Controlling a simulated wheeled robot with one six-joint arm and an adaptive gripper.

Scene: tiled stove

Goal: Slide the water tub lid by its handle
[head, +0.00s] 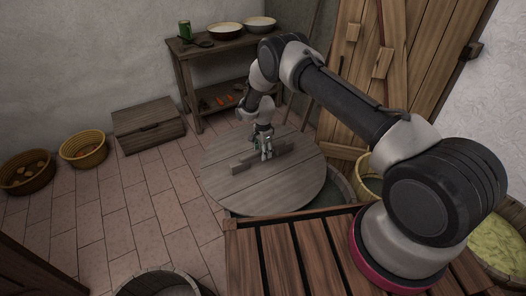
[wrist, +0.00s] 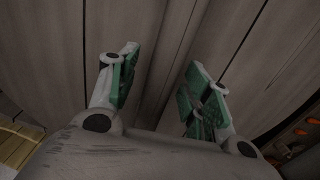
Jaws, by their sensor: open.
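The water tub lid (head: 262,188) is a round grey plank disc lying on the tub (head: 342,192), whose rim and inside show past the lid's right and front edge. The handle (head: 243,166) is a straight wooden bar across the lid's top. My gripper (head: 266,154) points down at the middle of the handle. In the wrist view my gripper (wrist: 162,65) is open, with green pads apart and a wooden strip, seemingly the handle (wrist: 168,70), running between them. I cannot tell whether either pad touches it.
A wooden chest (head: 147,127) and two baskets (head: 84,147) stand to the left. A shelf table (head: 222,45) with bowls is behind. A plank door (head: 400,60) is at the right. Tiled floor left of the lid is clear. A bucket (head: 160,285) stands in front.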

